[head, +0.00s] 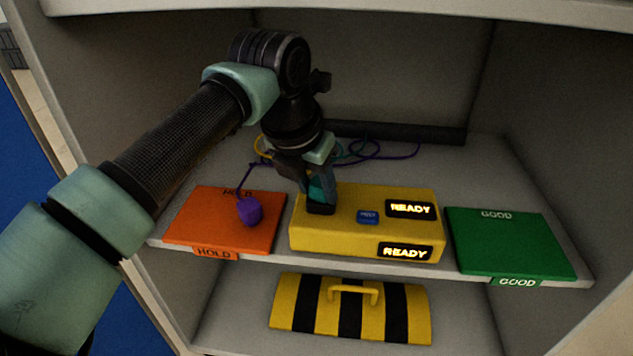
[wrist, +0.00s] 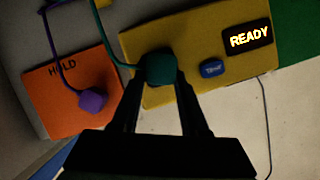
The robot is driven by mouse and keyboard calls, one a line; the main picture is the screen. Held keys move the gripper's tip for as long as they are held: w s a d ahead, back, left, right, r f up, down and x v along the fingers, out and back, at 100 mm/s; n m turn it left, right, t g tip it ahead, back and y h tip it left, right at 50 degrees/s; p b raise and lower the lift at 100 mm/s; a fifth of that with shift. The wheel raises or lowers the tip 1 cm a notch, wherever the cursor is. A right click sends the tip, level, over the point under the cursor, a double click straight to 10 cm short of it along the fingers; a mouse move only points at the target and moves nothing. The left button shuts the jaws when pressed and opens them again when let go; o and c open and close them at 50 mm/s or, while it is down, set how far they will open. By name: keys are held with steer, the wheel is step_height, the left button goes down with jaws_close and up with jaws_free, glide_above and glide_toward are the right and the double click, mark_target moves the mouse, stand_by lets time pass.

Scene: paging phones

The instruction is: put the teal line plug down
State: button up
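The teal line plug (wrist: 161,68) sits between the fingertips of my gripper (wrist: 159,80) in the wrist view, with both fingers against its sides. A teal cord runs from it to the upper left. In the head view my gripper (head: 320,192) points down at the left part of the yellow box (head: 345,238), with the teal plug (head: 317,190) partly hidden by the fingers. A dark patch shows on the box top right at the plug. I cannot tell whether the plug is seated in it or just above.
A purple plug (head: 249,211) lies on the orange HOLD pad (head: 190,222) at left. The green GOOD pad (head: 510,245) is at right. The box has a blue button (head: 368,217) and lit READY displays (head: 410,209). Loose cords (head: 375,149) lie behind; a striped case (head: 350,310) is below.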

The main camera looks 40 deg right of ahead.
steer(key=o, duration=0.4)
steer(key=shift+r, duration=0.2)
steer(key=shift+r, duration=0.25)
steer(key=p+v, duration=0.4)
steer(key=v, duration=0.3)
steer(key=shift+a+r+p, duration=0.1)
steer(key=shift+p, duration=0.2)
